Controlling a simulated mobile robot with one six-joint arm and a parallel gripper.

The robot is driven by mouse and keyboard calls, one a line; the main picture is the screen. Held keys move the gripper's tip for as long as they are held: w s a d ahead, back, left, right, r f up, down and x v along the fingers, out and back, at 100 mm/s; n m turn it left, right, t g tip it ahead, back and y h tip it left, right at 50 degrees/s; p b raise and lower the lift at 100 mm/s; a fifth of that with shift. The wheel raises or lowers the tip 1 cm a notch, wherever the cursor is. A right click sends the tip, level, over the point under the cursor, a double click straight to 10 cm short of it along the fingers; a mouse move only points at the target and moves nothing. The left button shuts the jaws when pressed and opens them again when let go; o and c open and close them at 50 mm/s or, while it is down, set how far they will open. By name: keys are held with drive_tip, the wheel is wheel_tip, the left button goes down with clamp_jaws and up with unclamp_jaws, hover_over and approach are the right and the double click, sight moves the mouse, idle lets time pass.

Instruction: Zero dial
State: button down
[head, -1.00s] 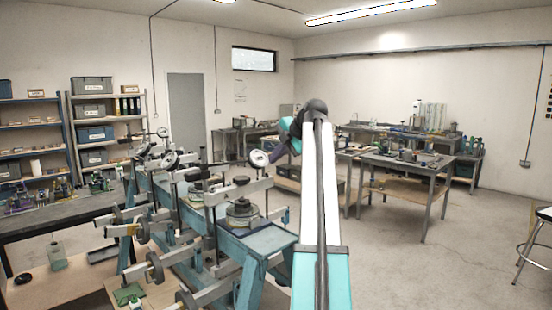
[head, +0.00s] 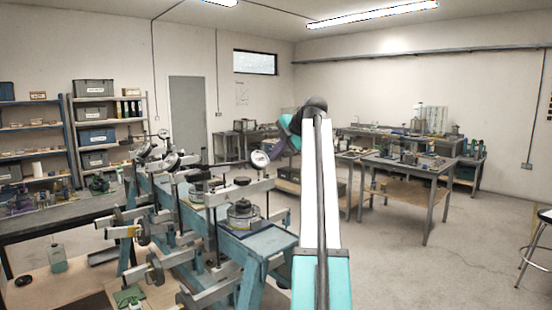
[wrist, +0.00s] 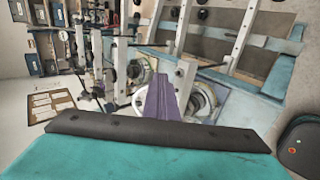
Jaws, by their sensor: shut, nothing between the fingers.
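A round white-faced dial (head: 259,160) stands on a post above the nearest blue bench frame in the head view. My purple gripper (head: 273,153) is right beside it, partly hidden behind my arm; I cannot tell whether it touches the dial. In the wrist view my gripper (wrist: 158,78) is shut and empty, its narrow purple fingers pointing into the rig. More round dials stand farther along the row, one at the middle frame (head: 172,160) and one at the back (head: 163,133). Their needles are too small to read.
The blue lever bench (head: 255,240) carries several arms, posts and a round cell (head: 243,213). Counterweights (head: 155,270) jut out on its left side.

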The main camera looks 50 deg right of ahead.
drive_tip(key=shift+w+r+b, duration=0.45)
drive_tip(key=shift+w+r, duration=0.15)
drive_tip(key=shift+w, duration=0.05)
drive_tip(key=shift+w+a+r, duration=0.25)
drive_tip(key=shift+w+r, duration=0.15)
idle(0.9)
drive_tip(key=shift+d+r, duration=0.15)
drive_tip(key=shift+d, duration=0.1)
drive_tip(key=shift+d, duration=0.15)
drive_tip(key=shift+s, duration=0.1)
drive_tip(key=shift+p+v, duration=0.5)
drive_tip(key=shift+v, duration=2.35)
drive_tip(key=shift+m, duration=0.4)
